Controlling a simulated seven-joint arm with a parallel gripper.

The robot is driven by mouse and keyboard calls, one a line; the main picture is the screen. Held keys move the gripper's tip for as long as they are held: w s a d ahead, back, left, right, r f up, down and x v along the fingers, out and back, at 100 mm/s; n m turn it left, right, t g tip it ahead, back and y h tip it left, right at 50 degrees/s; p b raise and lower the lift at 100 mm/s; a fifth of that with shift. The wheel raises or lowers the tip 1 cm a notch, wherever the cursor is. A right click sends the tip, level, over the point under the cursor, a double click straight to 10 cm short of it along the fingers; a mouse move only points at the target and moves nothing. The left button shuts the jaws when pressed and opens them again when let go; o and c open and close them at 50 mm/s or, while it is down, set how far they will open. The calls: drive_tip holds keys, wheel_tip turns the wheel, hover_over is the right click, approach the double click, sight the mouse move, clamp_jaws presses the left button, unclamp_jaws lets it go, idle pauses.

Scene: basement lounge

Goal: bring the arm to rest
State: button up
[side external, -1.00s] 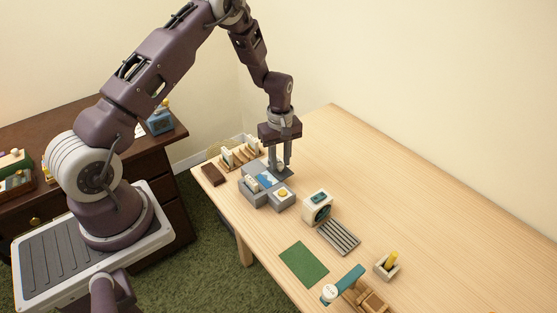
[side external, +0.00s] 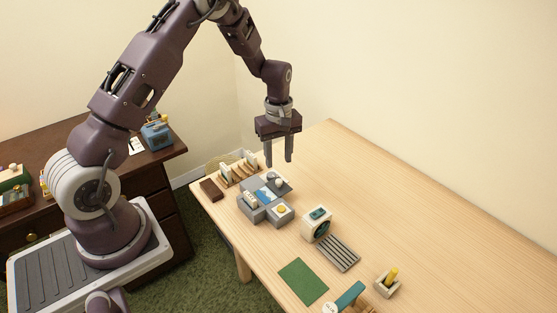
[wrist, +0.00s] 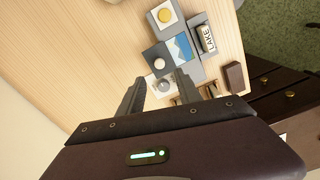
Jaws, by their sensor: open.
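My gripper (side external: 278,162) is open and empty, pointing down above the far end of a grey stepped stand (side external: 261,214). Its fingertips are clear of the stand. The stand holds a blue-and-white picture (wrist: 181,47), a white block marked LAKE (wrist: 207,39), a yellow disc (wrist: 165,15) and a cream round piece (wrist: 160,64). A grey round piece (wrist: 165,86) shows between my fingers in the wrist view, where my gripper (wrist: 160,78) also shows open.
A wooden rack with white pieces (side external: 240,168) and a brown block (side external: 211,190) stand close by. A cream device (side external: 317,223), grey slatted rack (side external: 339,253), green mat (side external: 303,281) and holder with a yellow piece (side external: 388,282) lie nearer. The table's right side is clear.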

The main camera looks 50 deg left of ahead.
drive_tip(key=s+d+r+m+t, duration=0.1)
drive_tip(key=s+d+r+m, duration=0.25)
drive_tip(key=r, duration=0.65)
drive_tip(key=s+d+r+m+t, duration=0.25)
drive_tip(key=s+d+r, duration=0.2)
drive_tip(key=r, duration=0.65)
drive_tip(key=s+d+r+m, duration=0.1)
drive_tip(key=s+m, duration=0.2)
drive_tip(key=s, duration=0.3)
drive_tip(key=s+d+r+m+t, duration=0.1)
drive_tip(key=s+d+r+m, duration=0.1)
drive_tip(key=s, duration=0.5)
drive_tip(key=s+d+r+m+t, duration=0.1)
drive_tip(key=s+m, duration=0.3)
drive_tip(key=s, duration=0.3)
drive_tip(key=shift+d+r, duration=0.2)
drive_tip(key=shift+r, duration=0.1)
